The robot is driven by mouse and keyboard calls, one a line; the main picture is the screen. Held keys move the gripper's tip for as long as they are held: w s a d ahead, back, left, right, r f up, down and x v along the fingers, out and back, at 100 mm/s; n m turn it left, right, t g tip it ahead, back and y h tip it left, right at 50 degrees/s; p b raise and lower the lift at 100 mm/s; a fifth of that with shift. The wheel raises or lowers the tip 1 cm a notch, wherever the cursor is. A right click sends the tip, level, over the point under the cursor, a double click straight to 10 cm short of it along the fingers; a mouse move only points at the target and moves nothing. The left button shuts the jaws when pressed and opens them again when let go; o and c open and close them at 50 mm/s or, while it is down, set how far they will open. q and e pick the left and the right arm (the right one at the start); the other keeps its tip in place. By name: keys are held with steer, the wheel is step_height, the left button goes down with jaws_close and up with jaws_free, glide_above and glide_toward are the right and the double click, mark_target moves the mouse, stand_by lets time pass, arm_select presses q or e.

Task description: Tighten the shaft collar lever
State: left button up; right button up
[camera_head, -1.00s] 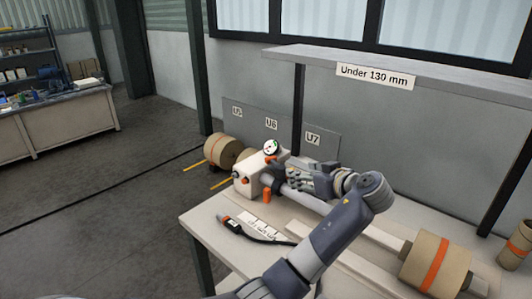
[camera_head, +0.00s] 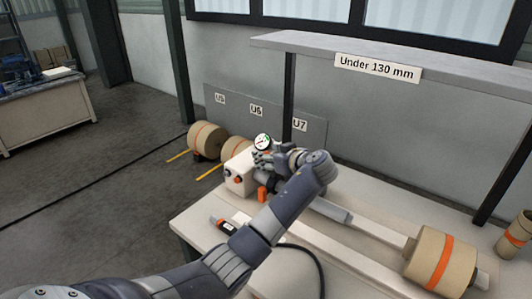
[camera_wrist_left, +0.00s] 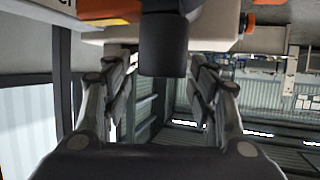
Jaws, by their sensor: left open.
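A white machine box (camera_head: 240,172) with a round dial gauge (camera_head: 263,141) stands at the table's back left, with a grey shaft (camera_head: 330,209) running right from it. A small orange lever-like part (camera_head: 262,194) hangs beside the box, below my left gripper (camera_head: 264,157). My arm hides most of the collar area. In the left wrist view, my left gripper (camera_wrist_left: 162,62) is open, its fingers on either side of a dark cylindrical part (camera_wrist_left: 164,42); whether they touch it, I cannot tell. My right gripper is not in view.
A brown roll with an orange band (camera_head: 440,259) sits on the table's right. A black-and-orange tool (camera_head: 222,225) with a cable lies at the front left. A shelf (camera_head: 385,62) labelled "Under 130 mm" overhangs the table.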

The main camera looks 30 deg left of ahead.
arm_select(q)
steer(key=shift+w+a+f, duration=0.1)
steer(key=shift+w+a, duration=0.1)
steer(key=shift+a, duration=0.25)
steer(key=shift+w+a+f, duration=0.15)
steer(key=shift+a, duration=0.1)
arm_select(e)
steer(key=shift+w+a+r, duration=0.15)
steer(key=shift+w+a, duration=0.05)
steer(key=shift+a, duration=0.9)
arm_select(q)
steer(key=shift+c, duration=0.5)
jaws_close()
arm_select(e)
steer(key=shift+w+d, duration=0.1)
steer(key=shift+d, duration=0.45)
